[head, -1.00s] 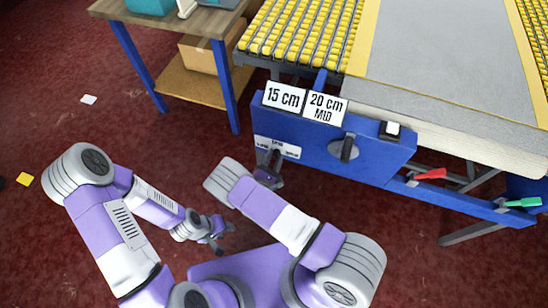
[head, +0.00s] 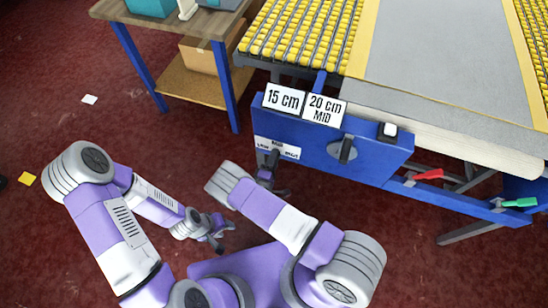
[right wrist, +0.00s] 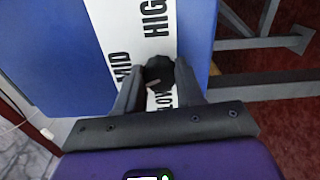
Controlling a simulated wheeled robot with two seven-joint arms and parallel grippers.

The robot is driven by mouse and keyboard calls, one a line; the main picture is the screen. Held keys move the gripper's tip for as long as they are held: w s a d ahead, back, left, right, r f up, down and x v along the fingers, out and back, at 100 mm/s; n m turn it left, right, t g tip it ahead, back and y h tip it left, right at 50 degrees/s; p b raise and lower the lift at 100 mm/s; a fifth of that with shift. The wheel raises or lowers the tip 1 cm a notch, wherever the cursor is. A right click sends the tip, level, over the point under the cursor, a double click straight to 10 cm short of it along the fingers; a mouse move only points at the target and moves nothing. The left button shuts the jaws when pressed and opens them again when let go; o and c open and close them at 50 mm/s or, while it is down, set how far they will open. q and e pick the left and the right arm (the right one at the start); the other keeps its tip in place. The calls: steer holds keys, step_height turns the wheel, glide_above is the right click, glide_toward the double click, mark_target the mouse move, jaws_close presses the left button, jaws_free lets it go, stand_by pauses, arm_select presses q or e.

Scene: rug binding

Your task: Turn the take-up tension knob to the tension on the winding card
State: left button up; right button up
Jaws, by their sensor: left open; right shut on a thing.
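The take-up tension knob (right wrist: 160,73) is black and round, on a white plate (right wrist: 139,32) lettered LOW, MID and HIGH in the right wrist view. My right gripper (right wrist: 159,88) is shut on it, one finger on each side. A paler mark shows on the knob's face, but I cannot tell which word it points at. In the head view the plate (head: 288,151) sits low on the left of the blue panel, with my right gripper (head: 268,168) in front. The card (head: 324,110) above reads "20 cm MID". My left gripper (head: 216,238) is open and empty, away from the panel.
A "15 cm" card (head: 283,98) stands beside the other card. The blue panel (head: 375,158) also carries a larger dark knob (head: 343,148) and a black-and-white switch (head: 388,130). Red (head: 428,174) and green (head: 520,202) handles are at right. A wooden table (head: 170,22) stands at left.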

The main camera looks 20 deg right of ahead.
arm_select(q)
steer(key=shift+r+p, duration=0.35)
steer(key=shift+r, duration=0.1)
arm_select(e)
steer(key=m, duration=0.3)
steer(key=shift+m, duration=0.3)
steer(key=o, duration=1)
steer(key=shift+o, duration=0.2)
steer(key=shift+s+a, duration=0.1)
